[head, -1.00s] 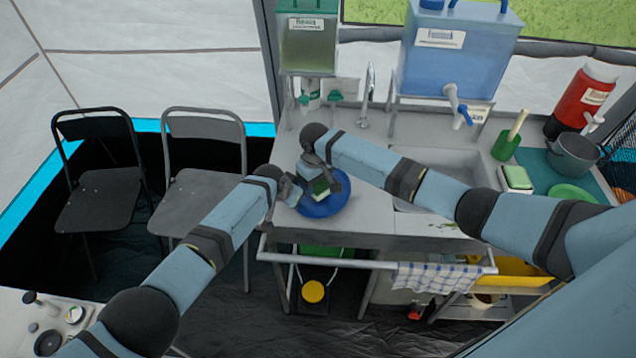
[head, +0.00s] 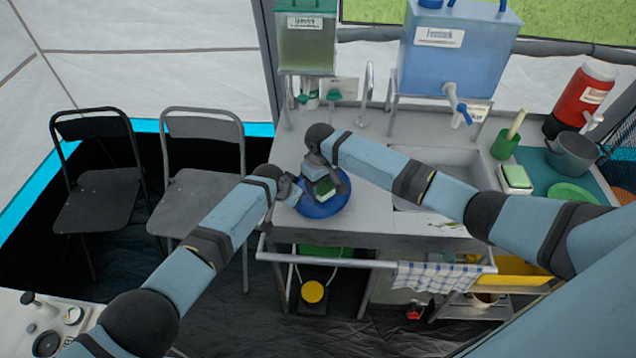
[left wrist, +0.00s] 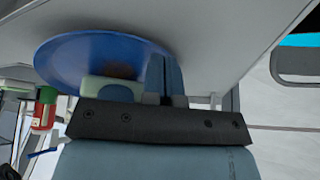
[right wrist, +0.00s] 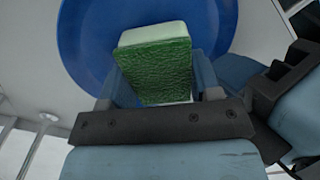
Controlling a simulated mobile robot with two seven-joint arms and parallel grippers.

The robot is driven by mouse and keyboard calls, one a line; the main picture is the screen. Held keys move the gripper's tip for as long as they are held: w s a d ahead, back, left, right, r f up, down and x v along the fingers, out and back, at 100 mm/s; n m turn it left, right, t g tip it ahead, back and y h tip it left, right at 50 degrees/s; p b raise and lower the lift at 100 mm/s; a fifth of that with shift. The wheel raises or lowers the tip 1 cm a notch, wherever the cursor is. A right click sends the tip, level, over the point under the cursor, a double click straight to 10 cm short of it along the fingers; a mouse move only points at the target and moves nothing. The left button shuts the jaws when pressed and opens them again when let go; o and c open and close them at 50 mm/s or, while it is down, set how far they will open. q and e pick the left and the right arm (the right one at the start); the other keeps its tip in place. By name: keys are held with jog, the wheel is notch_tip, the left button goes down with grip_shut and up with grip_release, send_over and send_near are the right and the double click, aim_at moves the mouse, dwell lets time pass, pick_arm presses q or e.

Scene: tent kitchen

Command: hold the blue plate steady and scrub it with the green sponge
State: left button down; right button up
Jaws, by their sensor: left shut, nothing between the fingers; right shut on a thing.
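The blue plate (head: 322,211) lies on the counter left of the sink. It also shows in the left wrist view (left wrist: 70,62) and the right wrist view (right wrist: 85,35). My right gripper (head: 322,184) is shut on the green sponge (right wrist: 165,72), which has a pale back and a rough green face. It holds the sponge over the plate; whether they touch is unclear. My left gripper (left wrist: 168,78) is shut with nothing between its fingers, at the plate's left rim. Firm contact there cannot be told. A brownish patch (left wrist: 122,72) shows on the plate beside the sponge.
The sink basin (head: 432,172) is right of the plate, partly under my right arm. A tap (head: 367,95) and the blue water tank (head: 455,60) stand behind. A second sponge (head: 516,178) and a green plate (head: 571,193) lie farther right. A rail (head: 375,264) runs along the front.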

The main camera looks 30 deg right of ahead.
jog(key=shift+s+d, duration=0.45)
jog(key=shift+d, duration=0.2)
jog(key=shift+w+r, duration=0.1)
jog(key=shift+r, duration=2.9)
jog(key=shift+a, duration=0.1)
jog(key=shift+w+a, duration=0.55)
jog(key=shift+w, duration=0.05)
jog(key=shift+f, duration=2.15)
jog(key=shift+f, duration=0.75)
